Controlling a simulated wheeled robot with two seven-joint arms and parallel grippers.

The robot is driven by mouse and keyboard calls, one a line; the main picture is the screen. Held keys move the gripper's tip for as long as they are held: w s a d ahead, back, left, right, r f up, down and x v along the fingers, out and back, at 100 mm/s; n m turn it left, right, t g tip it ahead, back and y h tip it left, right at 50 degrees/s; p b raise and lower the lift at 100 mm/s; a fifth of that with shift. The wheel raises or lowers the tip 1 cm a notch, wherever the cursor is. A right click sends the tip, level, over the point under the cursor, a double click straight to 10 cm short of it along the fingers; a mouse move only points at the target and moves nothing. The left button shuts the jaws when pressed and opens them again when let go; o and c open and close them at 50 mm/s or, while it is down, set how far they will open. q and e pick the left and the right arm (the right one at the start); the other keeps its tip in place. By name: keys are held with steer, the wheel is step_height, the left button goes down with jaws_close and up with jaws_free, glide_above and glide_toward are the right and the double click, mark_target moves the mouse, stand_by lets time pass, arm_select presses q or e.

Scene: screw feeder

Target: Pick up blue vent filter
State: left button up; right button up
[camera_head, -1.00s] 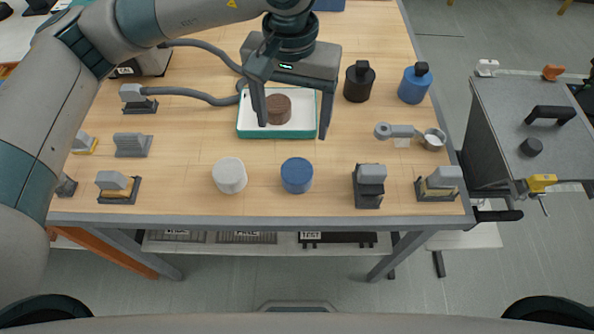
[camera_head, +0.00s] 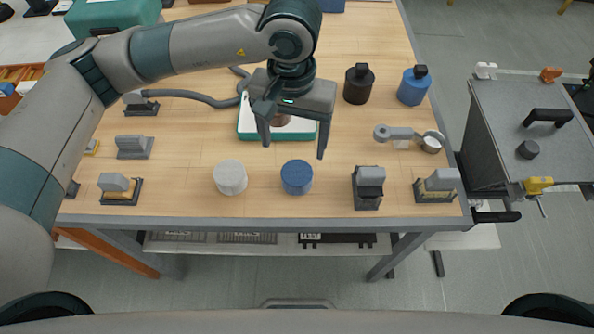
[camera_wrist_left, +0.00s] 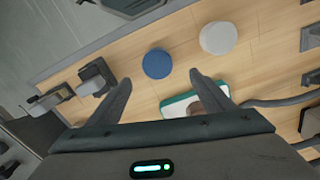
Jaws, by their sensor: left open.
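The blue vent filter (camera_head: 297,177) is a short blue cylinder standing on the wooden table near its front edge. It also shows in the left wrist view (camera_wrist_left: 157,63), beyond the fingertips and between their lines. My left gripper (camera_head: 293,151) is open and empty, above and just behind the filter in the head view, apart from it. In the left wrist view its two fingers (camera_wrist_left: 160,78) are spread wide. My right gripper is not in view.
A white cylinder (camera_head: 230,177) stands just left of the filter. A teal-rimmed white tray (camera_head: 247,130) with a brown round piece (camera_head: 281,119) lies behind, partly hidden by my gripper. Dark holders (camera_head: 368,188) stand to the right. A grey cart (camera_head: 490,140) is farther right.

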mark_target(297, 171)
arm_select(q)
step_height(297, 171, down, 3)
steer(key=shift+r+p, duration=0.1)
steer(key=shift+p, duration=0.5)
step_height(297, 171, down, 4)
steer(key=shift+r+p, duration=0.15)
steer(key=shift+p, duration=0.45)
steer(key=shift+f, duration=0.4)
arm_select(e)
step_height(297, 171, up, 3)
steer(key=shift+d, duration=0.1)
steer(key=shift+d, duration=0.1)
arm_select(q)
steer(key=shift+f+p, duration=0.15)
steer(key=shift+p, duration=0.15)
steer(key=shift+w+d+f+p, duration=0.1)
steer(key=shift+d+f+p, duration=0.15)
steer(key=shift+f+p, duration=0.4)
steer(key=f, duration=0.1)
steer(key=f+p, duration=0.1)
steer(key=shift+w+d+f+p, duration=0.1)
steer(key=shift+d+f+p, duration=0.1)
steer(key=shift+f+p, duration=0.1)
steer(key=shift+f, duration=0.45)
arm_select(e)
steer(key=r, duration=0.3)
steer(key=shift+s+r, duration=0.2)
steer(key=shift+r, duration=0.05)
